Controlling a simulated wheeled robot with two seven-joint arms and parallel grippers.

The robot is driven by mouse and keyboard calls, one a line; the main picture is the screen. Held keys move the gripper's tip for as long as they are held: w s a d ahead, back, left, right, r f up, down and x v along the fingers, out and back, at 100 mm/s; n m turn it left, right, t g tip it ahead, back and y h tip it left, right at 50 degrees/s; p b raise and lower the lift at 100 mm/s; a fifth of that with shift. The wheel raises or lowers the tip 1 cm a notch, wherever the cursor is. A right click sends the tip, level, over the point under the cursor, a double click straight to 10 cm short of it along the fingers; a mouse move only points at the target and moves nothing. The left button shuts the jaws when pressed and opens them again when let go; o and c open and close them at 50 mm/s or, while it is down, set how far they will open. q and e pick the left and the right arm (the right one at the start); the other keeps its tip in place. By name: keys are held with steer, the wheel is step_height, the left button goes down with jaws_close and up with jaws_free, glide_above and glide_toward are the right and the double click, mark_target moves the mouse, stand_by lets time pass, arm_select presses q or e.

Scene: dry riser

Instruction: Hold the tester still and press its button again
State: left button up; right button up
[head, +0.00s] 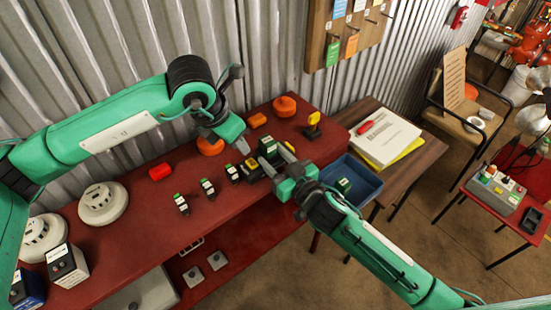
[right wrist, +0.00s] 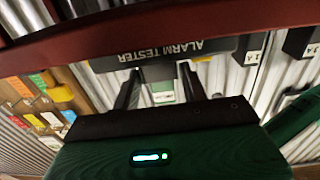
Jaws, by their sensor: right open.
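The black alarm tester (head: 251,171) stands on the red bench in the head view. Its edge lettered ALARM TESTER (right wrist: 160,50) shows upside down in the right wrist view. A green-and-white module (head: 267,146) sits at the tester. It also shows between my right fingers in the wrist view (right wrist: 163,86). My right gripper (head: 278,158) is open at the tester's front right, its fingers spread either side of the module. I cannot tell if they touch it. My left gripper (head: 242,146) points down just behind the tester. Its jaws and the button are not clear.
Several small modules (head: 208,187) stand left of the tester. Orange and red pieces (head: 161,172) and white detectors (head: 103,203) lie on the bench. A blue bin (head: 365,178) holding a module is at the right. A side table with papers (head: 385,138) stands beyond.

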steer(key=c, duration=0.8)
arm_select(q)
jaws_close()
stand_by(1.1)
